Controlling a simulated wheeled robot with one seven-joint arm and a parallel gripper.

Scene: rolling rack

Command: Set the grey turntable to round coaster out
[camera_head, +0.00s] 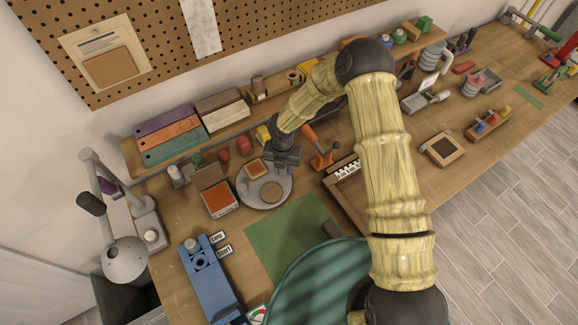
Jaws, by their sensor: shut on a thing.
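The grey turntable (253,200) is a round disc on the workbench. A round brown coaster (270,192) lies on its near right part. A square orange-brown coaster (254,168) is at its far left part. My gripper (284,161) reaches down at the turntable's far right edge. It is shut there, apparently on the turntable's rim or a part at its edge; the exact contact is hidden by the dark jaws.
An orange-handled clamp (320,150) stands close to the right of my gripper. A box with an orange inside (219,199) stands left of the turntable. A shelf with coloured boxes (172,146) runs behind.

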